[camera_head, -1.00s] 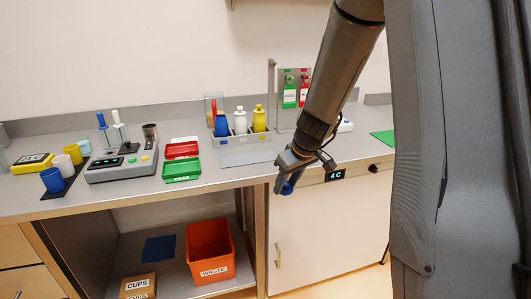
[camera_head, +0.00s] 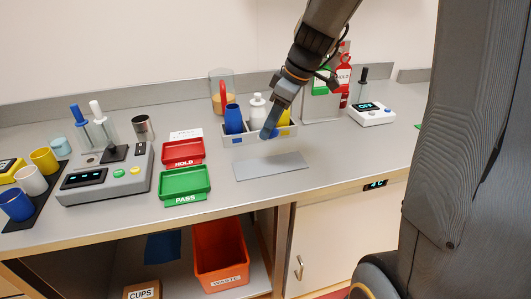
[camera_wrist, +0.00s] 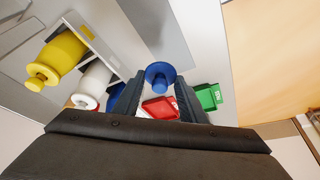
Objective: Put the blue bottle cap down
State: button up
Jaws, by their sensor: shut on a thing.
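The blue bottle cap (camera_wrist: 160,74) is between the fingertips of my gripper (camera_wrist: 158,84) in the wrist view. In the head view my gripper (camera_head: 270,128) is shut on the blue cap (camera_head: 267,134), held above the counter in front of the bottle rack (camera_head: 232,141). A grey mat (camera_head: 270,166) lies bare on the counter below and in front of it. In the rack stand a blue bottle (camera_head: 234,119), a white bottle (camera_head: 257,110) and a yellow bottle (camera_head: 284,118), the last partly hidden by my gripper.
The red HOLD tray (camera_head: 183,153) and green PASS tray (camera_head: 185,183) are left of the mat. A grey instrument (camera_head: 104,179) and several cups (camera_head: 31,181) stand farther left. A white device (camera_head: 371,113) is at right. The counter right of the mat is clear.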

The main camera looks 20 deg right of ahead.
notch_tip(320, 180, down, 6)
jog(key=shift+d+r+p, duration=0.1)
jog(key=shift+r+p, duration=0.15)
jog(key=shift+p, duration=0.2)
jog(key=shift+f+p, duration=0.3)
jog(key=shift+f, duration=1.8)
jog(key=shift+f+b, duration=0.2)
jog(key=shift+b, duration=0.1)
jog(key=o, duration=1)
jog(key=shift+r, duration=0.2)
jog(key=shift+r+p, duration=0.2)
jog(key=shift+p, duration=0.1)
jog(key=b+v, duration=0.2)
jog(key=v, duration=0.9)
jog(key=s+a+f+m+g+h, duration=0.1)
jog(key=s+a+f+m+h, duration=0.1)
jog(key=s+f+m, duration=0.3)
jog(key=s+a+f+m+g+h, duration=0.1)
jog(key=s+f+m, duration=0.4)
jog(key=s, duration=0.5)
jog(key=shift+a+f+m+h, duration=0.35)
jog(key=shift+m+h, duration=0.05)
